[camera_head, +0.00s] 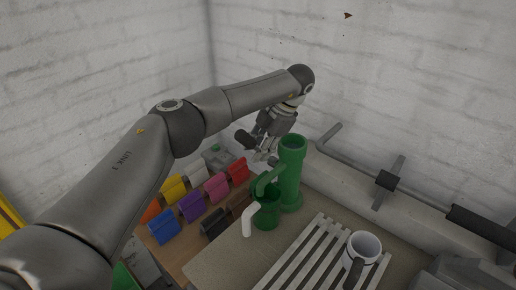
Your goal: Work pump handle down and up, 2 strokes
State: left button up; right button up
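A green pump (291,172) stands upright at the left end of the worktop, with a round open top and a spout towards the lower left. A green mug (266,214) with a white handle is under the spout. My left gripper (265,157) is just behind and left of the pump top, its fingers pointing down. A dark round-ended piece (243,138) sticks out left of it; I cannot tell whether this is the pump handle's grip. The handle is otherwise hidden, and whether the fingers close on anything is unclear. My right gripper is not in view.
A white mug (362,247) with a dark handle stands on a pale slatted rack (304,251). Several coloured clips (191,206) stand in rows left of the worktop (222,262).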

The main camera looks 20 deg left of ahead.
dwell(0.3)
pick_arm(q)
jog(key=v, duration=1.2)
jog(key=shift+f, duration=0.1)
